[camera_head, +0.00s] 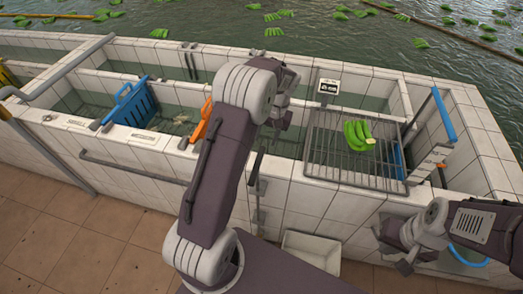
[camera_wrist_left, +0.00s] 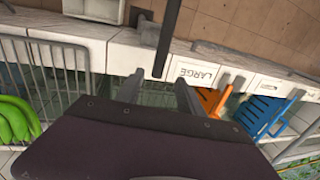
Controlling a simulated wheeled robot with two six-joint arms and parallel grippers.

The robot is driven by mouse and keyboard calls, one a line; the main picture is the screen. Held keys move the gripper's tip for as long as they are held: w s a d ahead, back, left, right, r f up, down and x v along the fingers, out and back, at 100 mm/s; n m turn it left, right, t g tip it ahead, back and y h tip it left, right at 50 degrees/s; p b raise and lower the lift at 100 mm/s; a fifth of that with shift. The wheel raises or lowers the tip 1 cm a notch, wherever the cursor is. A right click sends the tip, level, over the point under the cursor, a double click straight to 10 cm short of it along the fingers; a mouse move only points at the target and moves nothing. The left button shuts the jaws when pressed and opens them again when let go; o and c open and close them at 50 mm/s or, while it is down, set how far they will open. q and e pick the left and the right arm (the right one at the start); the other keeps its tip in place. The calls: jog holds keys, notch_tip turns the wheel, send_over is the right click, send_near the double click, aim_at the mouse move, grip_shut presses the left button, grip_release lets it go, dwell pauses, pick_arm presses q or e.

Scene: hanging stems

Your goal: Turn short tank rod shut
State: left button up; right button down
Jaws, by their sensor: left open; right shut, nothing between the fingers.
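A dark upright rod (camera_head: 258,163) stands at the front wall of the tanks, just below my left gripper (camera_head: 279,122). In the left wrist view the rod (camera_wrist_left: 169,35) reaches from the top edge toward the gap between the two fingers. My left gripper (camera_wrist_left: 160,82) is open there, and the rod's end lies by the fingertips; I cannot tell whether it touches them. No label for the short tank is readable. My right gripper (camera_head: 403,262) is shut and empty, low at the right front of the tanks.
Green bananas (camera_head: 358,137) lie on a metal rack (camera_head: 325,165) over the right tank. A blue slatted gate (camera_head: 131,103) and an orange one (camera_head: 202,119) stand at the left. A label reading LARGE (camera_wrist_left: 197,74) is on the ledge. A white bin (camera_head: 311,252) stands below.

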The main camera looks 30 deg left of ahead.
aim_at(261, 152)
pick_arm(q)
jog(key=f+p, duration=0.1)
jog(key=f, duration=0.1)
jog(key=a+f+p, duration=0.1)
jog(key=f, duration=0.2)
jog(key=f+p, duration=0.1)
jog(key=f, duration=0.2)
jog(key=shift+s+a+f, duration=0.15)
jog(key=shift+a+f, duration=0.1)
jog(key=shift+a, duration=0.1)
jog(key=shift+d, duration=0.1)
grip_shut()
dwell(0.8)
